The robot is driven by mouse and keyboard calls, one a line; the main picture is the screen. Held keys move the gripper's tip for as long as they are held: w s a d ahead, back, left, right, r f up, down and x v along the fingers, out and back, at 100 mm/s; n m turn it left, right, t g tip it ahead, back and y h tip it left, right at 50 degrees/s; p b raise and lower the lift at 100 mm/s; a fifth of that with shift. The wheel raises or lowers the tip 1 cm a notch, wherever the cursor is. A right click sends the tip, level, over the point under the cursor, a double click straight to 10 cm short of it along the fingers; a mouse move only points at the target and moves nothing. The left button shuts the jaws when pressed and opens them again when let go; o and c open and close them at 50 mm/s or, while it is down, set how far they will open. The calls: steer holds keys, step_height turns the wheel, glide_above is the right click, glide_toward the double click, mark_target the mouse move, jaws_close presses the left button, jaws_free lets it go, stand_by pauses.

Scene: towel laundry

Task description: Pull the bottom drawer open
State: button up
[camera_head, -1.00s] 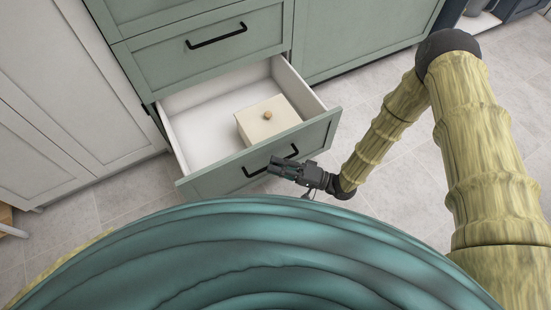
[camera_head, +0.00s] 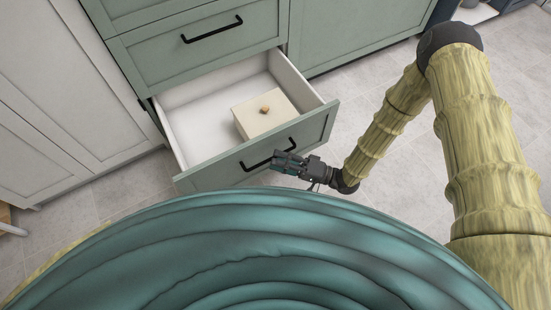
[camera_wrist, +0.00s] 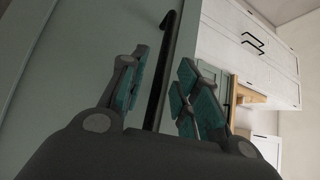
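The bottom drawer (camera_head: 233,168) is pulled well out of the green cabinet, showing its white inside. Its black bar handle (camera_head: 256,165) is on the front panel. My gripper (camera_head: 277,161) is at the right part of this handle in the head view. In the wrist view, the two fingers with teal pads stand apart on either side of the black handle (camera_wrist: 164,75). A gap shows between the handle and the pads, so my gripper (camera_wrist: 158,92) is open around it, not clamped.
A cream box (camera_head: 262,118) with a wooden knob sits inside the drawer. A closed drawer (camera_head: 205,50) with a black handle is above. White cabinets (camera_head: 75,95) stand to the left.

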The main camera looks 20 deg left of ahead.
steer(key=d+f, duration=0.1)
steer(key=d, duration=0.9)
steer(key=shift+d+f, duration=0.15)
steer(key=shift+f, duration=0.1)
steer(key=shift+w, duration=0.15)
steer(key=s+d+f+m+t+h, duration=0.25)
steer(key=d+f+t+h, duration=0.25)
steer(key=d+f+h, duration=0.6)
steer(key=s+d+r+g+h, duration=0.2)
steer(key=s+d+r+h, duration=0.15)
steer(key=s+d, duration=0.4)
steer(key=s+d+r+g+h, duration=0.25)
steer(key=s+d+h, duration=0.25)
steer(key=s, duration=0.5)
step_height(320, 180, up, 35)
steer(key=p, duration=3.5)
steer(key=shift+w+p, duration=0.3)
steer(key=shift+w, duration=0.05)
